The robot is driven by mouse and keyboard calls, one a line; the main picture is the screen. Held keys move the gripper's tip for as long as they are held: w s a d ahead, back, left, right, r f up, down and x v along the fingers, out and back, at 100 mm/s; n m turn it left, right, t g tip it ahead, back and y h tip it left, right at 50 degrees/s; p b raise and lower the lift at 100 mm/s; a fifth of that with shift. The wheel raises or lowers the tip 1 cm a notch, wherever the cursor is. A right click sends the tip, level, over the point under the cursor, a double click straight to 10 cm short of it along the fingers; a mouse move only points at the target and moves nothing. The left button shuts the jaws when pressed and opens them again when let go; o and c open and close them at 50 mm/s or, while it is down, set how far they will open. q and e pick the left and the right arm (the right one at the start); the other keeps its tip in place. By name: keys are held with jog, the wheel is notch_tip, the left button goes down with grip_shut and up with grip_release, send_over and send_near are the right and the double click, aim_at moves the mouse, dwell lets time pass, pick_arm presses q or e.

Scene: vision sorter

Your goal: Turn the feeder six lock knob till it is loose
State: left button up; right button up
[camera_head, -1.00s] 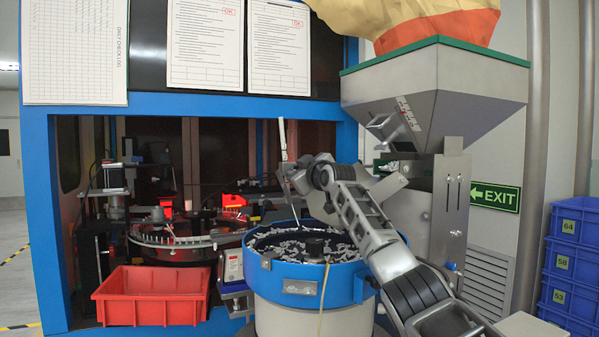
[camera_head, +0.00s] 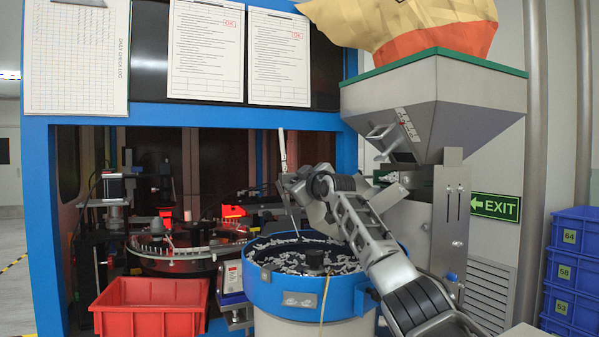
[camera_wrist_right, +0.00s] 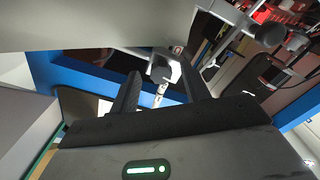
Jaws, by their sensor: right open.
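My right gripper (camera_head: 290,188) hangs above the far side of the blue-rimmed feeder bowl (camera_head: 283,297), its arm coming in from the lower right. In the right wrist view its two dark fingers (camera_wrist_right: 160,92) are apart. A pale, thin rod with a white head (camera_wrist_right: 161,88) shows between them; I cannot tell its distance or whether it touches. A pale upright rod (camera_head: 283,150) also shows by the gripper in the head view. I cannot clearly make out the feeder six lock knob. My left gripper is out of view.
The steel hopper (camera_head: 440,100) stands right of the bowl, close to my right arm. A blue machine frame (camera_head: 200,115) spans above the bowl's back. A red bin (camera_head: 150,318) sits at lower left, and blue crates (camera_head: 575,270) stack at far right.

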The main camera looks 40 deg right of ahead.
pick_arm(q)
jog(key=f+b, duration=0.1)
jog(key=b, duration=0.1)
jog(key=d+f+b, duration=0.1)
jog(key=b, duration=0.2)
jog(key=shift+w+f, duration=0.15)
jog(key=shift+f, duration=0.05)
pick_arm(e)
jog(key=s+a+r, duration=0.9)
jog(key=s+r, duration=0.1)
jog(key=r, duration=0.3)
jog(key=shift+s, duration=0.35)
jog(key=shift+f, duration=0.1)
